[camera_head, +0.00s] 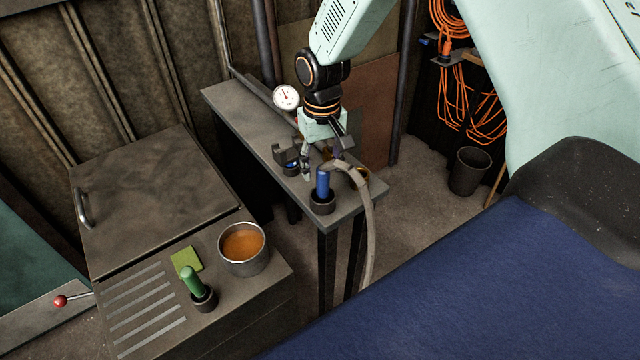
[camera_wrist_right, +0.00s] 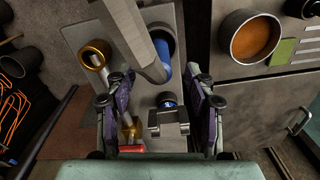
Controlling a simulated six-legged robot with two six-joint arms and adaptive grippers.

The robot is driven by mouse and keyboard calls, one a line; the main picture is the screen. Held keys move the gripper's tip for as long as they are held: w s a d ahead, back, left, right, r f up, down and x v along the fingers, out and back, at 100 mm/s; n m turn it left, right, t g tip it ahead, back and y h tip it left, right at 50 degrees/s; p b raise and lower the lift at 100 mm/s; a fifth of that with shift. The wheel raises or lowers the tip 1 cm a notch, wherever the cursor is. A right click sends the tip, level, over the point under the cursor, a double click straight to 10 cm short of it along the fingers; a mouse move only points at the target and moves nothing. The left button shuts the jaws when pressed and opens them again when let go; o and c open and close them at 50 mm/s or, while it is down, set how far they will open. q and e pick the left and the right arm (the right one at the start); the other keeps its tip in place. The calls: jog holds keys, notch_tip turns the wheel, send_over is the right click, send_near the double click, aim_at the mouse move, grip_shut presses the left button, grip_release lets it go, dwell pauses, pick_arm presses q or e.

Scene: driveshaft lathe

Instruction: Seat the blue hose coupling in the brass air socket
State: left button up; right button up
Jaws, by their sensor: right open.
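The blue hose coupling (camera_head: 323,184) stands upright in a dark round holder (camera_head: 322,204) near the front end of a narrow grey bench. A grey-beige hose (camera_head: 367,225) arches from its top and hangs off the bench end. In the right wrist view the hose (camera_wrist_right: 138,38) partly covers the coupling (camera_wrist_right: 164,60). The brass air socket (camera_wrist_right: 95,54) is an open ring beside it; in the head view it shows partly behind the hose (camera_head: 361,174). My right gripper (camera_wrist_right: 160,82) is open and empty, above the bench, fingers apart, not touching the coupling. My left gripper is not in view.
A dark metal clamp block (camera_head: 286,153) with a blue part sits on the bench near a pressure gauge (camera_head: 286,97). A red-handled brass valve (camera_wrist_right: 131,131) shows beside it. A cup of orange-brown liquid (camera_head: 243,248), a green sponge (camera_head: 186,260) and a green-handled tool (camera_head: 192,282) stand on the cabinet.

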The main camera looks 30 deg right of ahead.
aim_at(324, 182)
notch_tip(324, 182, down, 5)
jog(key=shift+a+f+p, duration=0.1)
jog(key=shift+a+p, duration=0.05)
jog(key=shift+p, duration=0.25)
jog(key=shift+d+f, duration=0.2)
jog(key=shift+f, duration=0.1)
jog(key=shift+s+d, duration=0.15)
jog(key=shift+d, duration=0.15)
jog(key=shift+c, duration=0.2)
jog(key=shift+a+r, duration=0.1)
jog(key=shift+a, duration=0.15)
jog(key=c, duration=0.3)
jog(key=shift+a, duration=0.2)
jog(key=c, duration=0.3)
jog(key=shift+d, duration=0.2)
jog(key=c, duration=0.3)
jog(key=shift+d, duration=0.1)
grip_shut()
